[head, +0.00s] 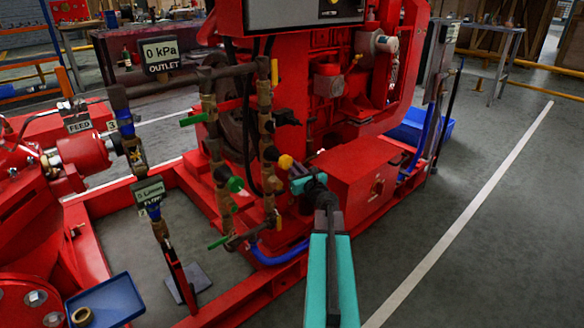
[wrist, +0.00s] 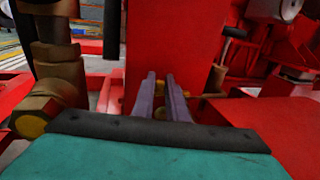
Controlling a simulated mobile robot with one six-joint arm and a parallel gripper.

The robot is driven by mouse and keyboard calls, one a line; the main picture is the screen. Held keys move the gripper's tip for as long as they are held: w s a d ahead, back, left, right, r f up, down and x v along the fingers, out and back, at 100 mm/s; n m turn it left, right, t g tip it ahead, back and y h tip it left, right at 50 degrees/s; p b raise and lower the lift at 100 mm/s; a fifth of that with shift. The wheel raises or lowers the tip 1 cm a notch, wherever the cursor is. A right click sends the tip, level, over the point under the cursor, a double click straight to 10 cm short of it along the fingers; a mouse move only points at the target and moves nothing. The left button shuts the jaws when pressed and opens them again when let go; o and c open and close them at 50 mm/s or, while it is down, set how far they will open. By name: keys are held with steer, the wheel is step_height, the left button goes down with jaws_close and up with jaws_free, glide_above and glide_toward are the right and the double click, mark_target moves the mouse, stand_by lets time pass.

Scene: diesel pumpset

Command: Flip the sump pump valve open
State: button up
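My gripper (head: 298,170) is in front of the brass pipework, close to a round yellow knob (head: 286,161). In the wrist view my two grey-purple fingers (wrist: 161,77) stand a little apart, with a gap between them and nothing clearly held. They point at a red panel (wrist: 172,45). Small yellow parts show behind the fingers, too blurred to name. Valves with a green lever (head: 194,119), a black handle (head: 287,118) and a green knob (head: 235,184) sit on the pipes. No readable label names the sump pump valve, so I cannot tell which it is.
A red box (head: 362,178) stands right of my gripper. Brass fittings (wrist: 60,85) are close on the left in the wrist view. A blue tray (head: 105,302) is at lower left. The grey floor at right is clear.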

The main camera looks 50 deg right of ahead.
jaws_close()
